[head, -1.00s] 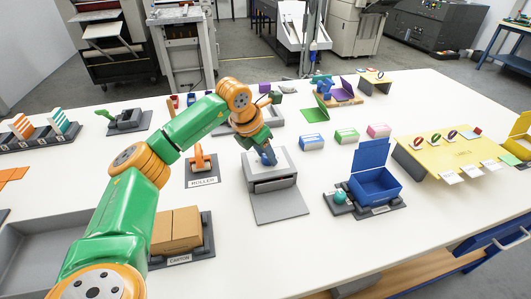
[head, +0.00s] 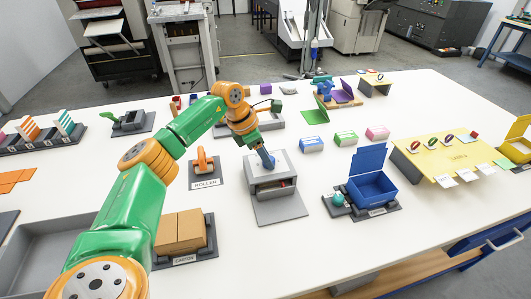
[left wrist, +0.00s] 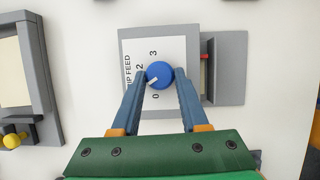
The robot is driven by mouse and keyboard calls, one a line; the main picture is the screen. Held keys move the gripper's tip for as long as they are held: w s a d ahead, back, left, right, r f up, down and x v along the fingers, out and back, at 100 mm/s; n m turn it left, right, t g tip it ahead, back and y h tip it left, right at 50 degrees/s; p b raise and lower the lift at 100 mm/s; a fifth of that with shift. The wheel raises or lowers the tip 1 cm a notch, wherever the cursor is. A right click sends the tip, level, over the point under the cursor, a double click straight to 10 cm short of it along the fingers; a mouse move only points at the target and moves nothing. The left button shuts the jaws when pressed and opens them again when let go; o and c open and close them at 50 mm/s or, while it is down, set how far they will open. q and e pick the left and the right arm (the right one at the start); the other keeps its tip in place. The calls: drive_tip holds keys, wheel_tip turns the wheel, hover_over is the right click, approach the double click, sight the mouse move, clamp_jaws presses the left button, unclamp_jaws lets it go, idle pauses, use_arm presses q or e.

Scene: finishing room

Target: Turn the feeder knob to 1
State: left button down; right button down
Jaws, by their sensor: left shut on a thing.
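The feeder (head: 284,160) is a grey box with a white top plate marked "IP FEED", in the middle of the table. Its blue knob (left wrist: 160,74) shows in the left wrist view, with a white pointer toward the lower left. The figures 0, 2 and 3 are readable around it; the pointer aims between 0 and 2, where a finger covers the plate. My left gripper (left wrist: 160,77) is shut on the knob, one finger on each side. In the head view the left gripper (head: 269,163) hides most of the knob. My right gripper is not in view.
A blue open box (head: 373,188) is to the right. Small green and blue boxes (head: 346,138) lie behind it. A yellow board (head: 450,156) stands far right.

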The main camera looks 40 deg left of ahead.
use_arm(q)
drive_tip(key=shift+m, duration=0.5)
drive_tip(key=shift+c, duration=2.1)
unclamp_jaws()
drive_tip(key=shift+w+h, duration=0.1)
drive_tip(key=shift+h, duration=0.2)
drive_tip(key=v, duration=0.7)
drive_tip(key=shift+w+b, duration=0.1)
drive_tip(key=shift+b, duration=0.3)
